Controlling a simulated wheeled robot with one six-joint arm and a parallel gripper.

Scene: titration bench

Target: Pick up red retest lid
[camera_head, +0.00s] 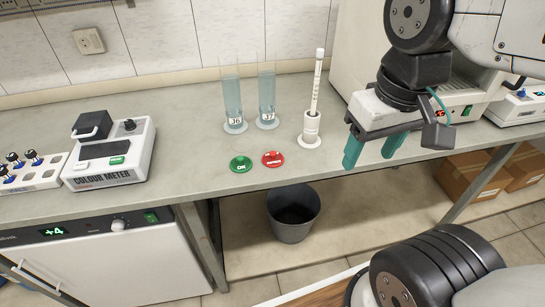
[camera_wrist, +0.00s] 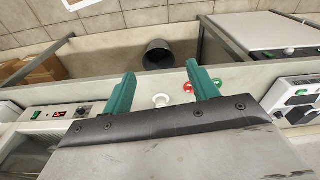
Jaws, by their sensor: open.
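The red retest lid (camera_head: 273,159) lies flat on the bench near its front edge, just right of a green lid marked OK (camera_head: 241,164). In the wrist view the red lid (camera_wrist: 188,87) shows beside the left side of the right finger, which partly covers the green lid (camera_wrist: 217,83). My gripper (camera_head: 371,149) hangs to the right of the lids, above the bench front, with its two green fingers apart and nothing between them. It also shows in the wrist view (camera_wrist: 163,82).
Two glass cylinders (camera_head: 232,97) stand behind the lids. A white holder with an upright stick (camera_head: 311,127) stands between the lids and my gripper. A colour meter (camera_head: 110,152) is at the left. A grey bin (camera_head: 293,213) sits below the bench. Bare bench (camera_head: 190,160) lies left of the lids.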

